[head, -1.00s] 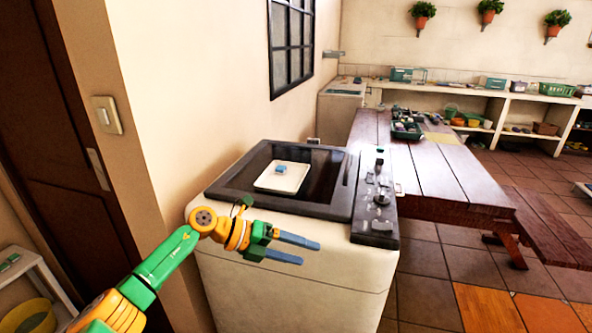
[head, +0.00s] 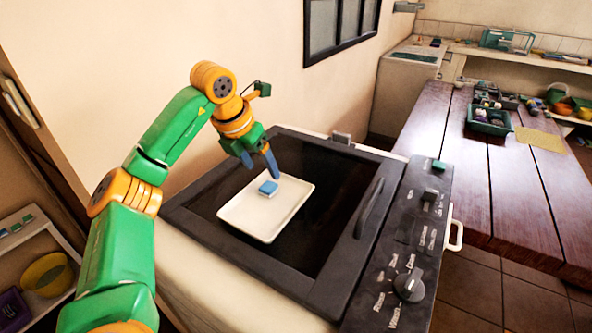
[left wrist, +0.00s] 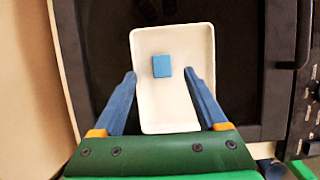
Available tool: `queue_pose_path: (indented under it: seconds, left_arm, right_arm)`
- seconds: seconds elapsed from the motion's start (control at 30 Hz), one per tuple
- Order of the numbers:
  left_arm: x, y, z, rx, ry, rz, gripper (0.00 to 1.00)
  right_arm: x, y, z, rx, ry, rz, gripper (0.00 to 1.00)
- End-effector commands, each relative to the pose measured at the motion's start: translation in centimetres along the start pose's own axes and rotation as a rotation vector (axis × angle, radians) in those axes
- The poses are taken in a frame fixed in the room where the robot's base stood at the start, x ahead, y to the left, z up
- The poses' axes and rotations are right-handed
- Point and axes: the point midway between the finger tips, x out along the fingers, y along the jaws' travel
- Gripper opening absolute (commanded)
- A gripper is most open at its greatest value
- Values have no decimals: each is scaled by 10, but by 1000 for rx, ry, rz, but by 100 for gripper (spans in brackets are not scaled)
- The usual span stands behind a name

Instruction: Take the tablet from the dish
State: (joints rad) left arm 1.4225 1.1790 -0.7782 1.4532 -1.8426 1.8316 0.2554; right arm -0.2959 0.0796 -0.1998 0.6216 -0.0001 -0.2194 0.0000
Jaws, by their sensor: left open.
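The blue tablet (head: 268,188) lies flat in the white rectangular dish (head: 262,222), toward its far end. The dish sits on the dark lid of the washing machine. My left gripper (head: 260,168) is above the far end of the dish, pointing down, with its blue fingers apart. In the left wrist view the tablet (left wrist: 162,66) lies ahead of and between the lines of the two open fingers (left wrist: 160,76), and nothing is between their tips. The dish (left wrist: 172,108) shows between the fingers. My right gripper is not in view.
The washing machine's lid (head: 320,215) has a raised handle at its right, beside a control panel with knobs (head: 408,285). A wall stands close behind on the left. A wooden table (head: 445,140) with a green tray (head: 488,120) is at the right.

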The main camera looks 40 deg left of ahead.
Motion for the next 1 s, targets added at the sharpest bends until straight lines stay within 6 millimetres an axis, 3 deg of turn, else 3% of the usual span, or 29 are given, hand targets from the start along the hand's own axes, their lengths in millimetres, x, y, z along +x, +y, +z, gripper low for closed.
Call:
queue_pose_path:
  seconds: [0.17,0.47,0.7,0.77,1.0]
  left_arm:
    - [12,3,-1,-4,4,13,75]
    - [64,-4,-1,-2,4,9,75]
    - [70,-4,-1,-2,0,9,75]
    - [70,-4,-1,-2,0,9,62]
    - [69,-4,-1,-2,0,9,0]
  right_arm:
    - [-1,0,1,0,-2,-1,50]
    - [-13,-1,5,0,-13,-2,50]
    - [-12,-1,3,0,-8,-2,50]
    - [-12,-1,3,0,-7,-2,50]
    - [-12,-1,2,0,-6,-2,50]
